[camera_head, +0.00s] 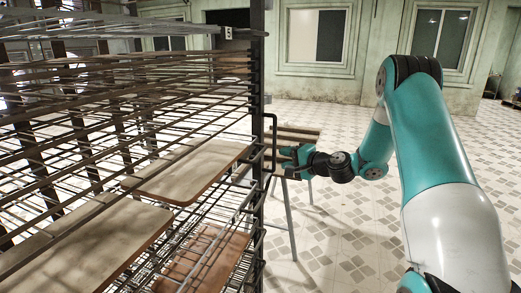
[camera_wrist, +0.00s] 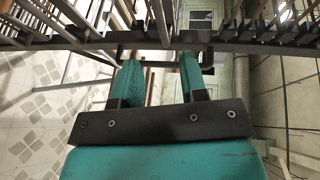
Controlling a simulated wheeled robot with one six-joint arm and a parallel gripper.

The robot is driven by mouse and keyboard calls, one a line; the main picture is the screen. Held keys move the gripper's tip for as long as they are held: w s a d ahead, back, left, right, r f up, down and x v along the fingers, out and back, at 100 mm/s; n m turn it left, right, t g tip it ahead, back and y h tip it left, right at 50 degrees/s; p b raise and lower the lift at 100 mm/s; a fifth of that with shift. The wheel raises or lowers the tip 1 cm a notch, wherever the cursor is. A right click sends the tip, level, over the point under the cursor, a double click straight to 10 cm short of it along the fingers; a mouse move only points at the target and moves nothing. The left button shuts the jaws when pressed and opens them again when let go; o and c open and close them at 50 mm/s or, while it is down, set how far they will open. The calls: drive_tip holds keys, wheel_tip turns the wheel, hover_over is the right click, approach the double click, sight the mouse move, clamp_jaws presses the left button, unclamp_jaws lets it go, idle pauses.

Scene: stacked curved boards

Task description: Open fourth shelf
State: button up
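A tall metal rack of wire shelves (camera_head: 120,90) fills the left of the head view. Which one is the fourth shelf I cannot tell. A dark handle bar (camera_head: 273,135) stands out from the rack's dark corner post (camera_head: 257,100). My gripper (camera_head: 287,156) is at this handle, at the right side of the rack. In the wrist view my gripper (camera_wrist: 160,68) has its two teal fingers apart, with a clear gap. The dark frame bar (camera_wrist: 240,46) runs across just beyond the fingertips. Whether the fingers touch the handle I cannot tell.
Flat curved boards lie on the shelves: one in the middle (camera_head: 195,168), one at lower left (camera_head: 85,245), and one lower down (camera_head: 205,262). A slatted wooden stand (camera_head: 300,135) is behind my gripper. The tiled floor (camera_head: 350,225) to the right is clear.

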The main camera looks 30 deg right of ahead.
sight(260, 154)
drive_tip(key=p+x, duration=0.4)
drive_tip(key=x, duration=0.7)
drive_tip(key=shift+w+a, duration=0.15)
drive_tip(key=shift+w, duration=0.2)
drive_tip(key=shift+f, duration=0.1)
clamp_jaws()
